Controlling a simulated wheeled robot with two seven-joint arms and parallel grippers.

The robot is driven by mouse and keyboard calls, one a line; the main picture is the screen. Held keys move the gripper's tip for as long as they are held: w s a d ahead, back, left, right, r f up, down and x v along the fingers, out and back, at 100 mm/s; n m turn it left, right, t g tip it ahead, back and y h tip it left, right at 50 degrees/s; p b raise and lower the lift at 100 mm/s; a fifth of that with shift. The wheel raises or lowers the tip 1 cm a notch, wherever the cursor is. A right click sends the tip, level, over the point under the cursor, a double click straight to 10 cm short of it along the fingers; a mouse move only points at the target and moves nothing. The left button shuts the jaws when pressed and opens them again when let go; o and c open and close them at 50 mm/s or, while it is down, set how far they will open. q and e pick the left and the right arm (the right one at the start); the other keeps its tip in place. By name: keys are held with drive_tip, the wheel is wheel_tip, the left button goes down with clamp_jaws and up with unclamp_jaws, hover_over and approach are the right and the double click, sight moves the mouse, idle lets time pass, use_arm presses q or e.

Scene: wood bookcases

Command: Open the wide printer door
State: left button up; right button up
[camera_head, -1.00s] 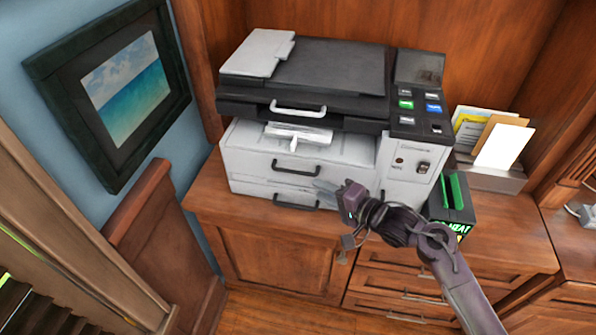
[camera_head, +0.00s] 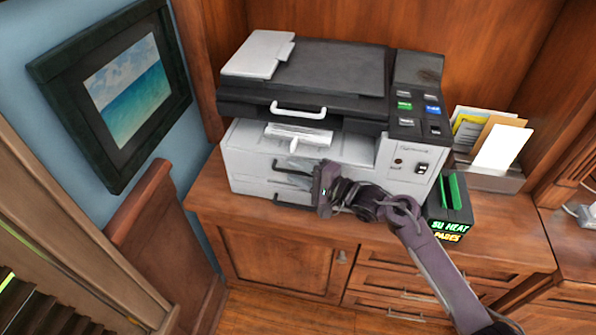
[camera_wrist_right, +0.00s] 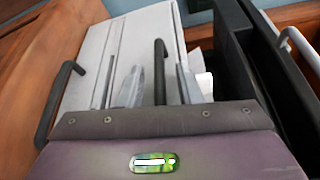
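The printer (camera_head: 349,148) stands on the wooden cabinet, with a white front and a black top. Its front has an upper dark bar handle (camera_head: 281,167) and a lower dark handle (camera_head: 284,201); both panels look closed. My right gripper (camera_head: 308,178) is at the upper dark handle, hiding part of it. In the right wrist view, the open fingers (camera_wrist_right: 159,88) stand on either side of this handle (camera_wrist_right: 160,66), with gaps visible. The lower handle (camera_wrist_right: 57,103) is at left there. My left gripper is not in view.
A white handle (camera_head: 298,111) sits on the printer's black upper part. A black and green box (camera_head: 453,205) and a paper holder (camera_head: 495,178) stand to the printer's right. A framed picture (camera_head: 122,88) hangs on the left wall. The counter's front strip is narrow.

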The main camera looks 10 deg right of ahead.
clamp_jaws()
idle(0.4)
drive_tip(key=s+f+n, duration=0.1)
drive_tip(key=s+f+n+t+y+b, duration=0.1)
drive_tip(key=n, duration=0.1)
drive_tip(key=s+a+f+n+b, duration=0.1)
drive_tip(key=n, duration=0.1)
drive_tip(key=shift+s+a+y, duration=0.1)
drive_tip(key=shift+s+y, duration=0.25)
drive_tip(key=shift+y, duration=0.05)
drive_tip(key=shift+f, duration=0.15)
idle(0.6)
